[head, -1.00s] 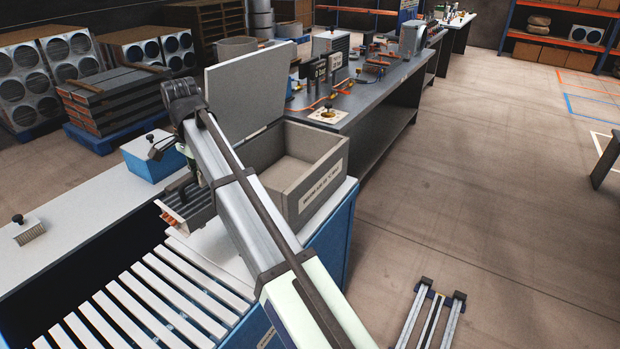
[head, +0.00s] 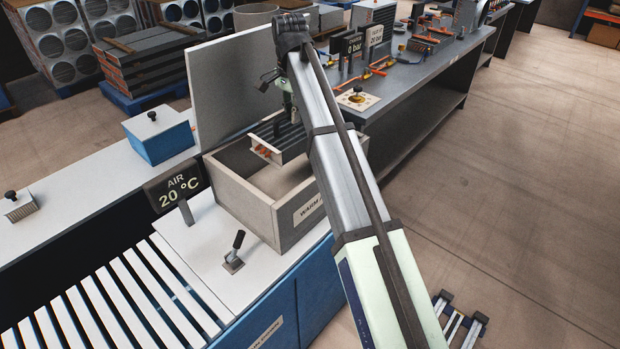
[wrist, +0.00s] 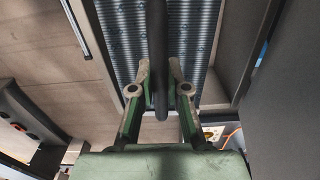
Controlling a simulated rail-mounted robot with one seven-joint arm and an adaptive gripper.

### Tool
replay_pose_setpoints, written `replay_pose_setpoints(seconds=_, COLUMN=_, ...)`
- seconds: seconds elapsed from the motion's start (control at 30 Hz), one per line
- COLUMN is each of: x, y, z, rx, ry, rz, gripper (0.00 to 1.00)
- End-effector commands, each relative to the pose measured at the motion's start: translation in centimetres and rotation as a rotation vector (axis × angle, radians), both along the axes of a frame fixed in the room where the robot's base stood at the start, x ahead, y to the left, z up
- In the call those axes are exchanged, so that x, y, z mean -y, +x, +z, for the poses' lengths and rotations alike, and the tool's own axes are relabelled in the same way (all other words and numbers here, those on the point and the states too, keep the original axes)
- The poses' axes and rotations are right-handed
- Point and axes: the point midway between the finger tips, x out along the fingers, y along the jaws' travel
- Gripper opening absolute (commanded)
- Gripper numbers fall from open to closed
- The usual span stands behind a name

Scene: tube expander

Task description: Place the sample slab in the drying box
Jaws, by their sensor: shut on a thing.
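The sample slab, a grey ribbed block with orange-red bits at its end (head: 277,143), hangs over the open top of the drying box. The drying box (head: 243,203) is a grey open container with a "WARM" label on its front and its lid (head: 235,85) raised at the back. In the wrist view, my gripper (wrist: 160,72) is shut on the dark bar handle above the slab's ribbed top (wrist: 120,35). My arm hides part of the box's right side. I cannot tell whether the slab's underside is below the rim.
A sign reading "AIR 20 °C" (head: 176,188) and a small black lever (head: 235,252) stand at the box's left and front. A blue box (head: 160,137) sits to the left. White slats (head: 120,300) lie front left. A bench with instruments (head: 425,75) stands behind.

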Motion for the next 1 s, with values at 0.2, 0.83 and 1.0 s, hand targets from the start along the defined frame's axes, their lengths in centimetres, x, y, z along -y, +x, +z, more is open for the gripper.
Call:
replay_pose_setpoints(seconds=0.2, x=0.0, y=0.0, z=-0.5, rx=-0.001, ry=0.0, rz=0.047, gripper=0.0)
replay_pose_setpoints(seconds=0.83, x=0.0, y=-0.1, z=-12.6, rx=-0.003, ry=-0.001, rz=0.05, gripper=0.0)
replay_pose_setpoints(seconds=1.0, x=0.0, y=-0.1, z=-15.0, rx=-0.002, ry=-0.001, rz=0.05, gripper=0.0)
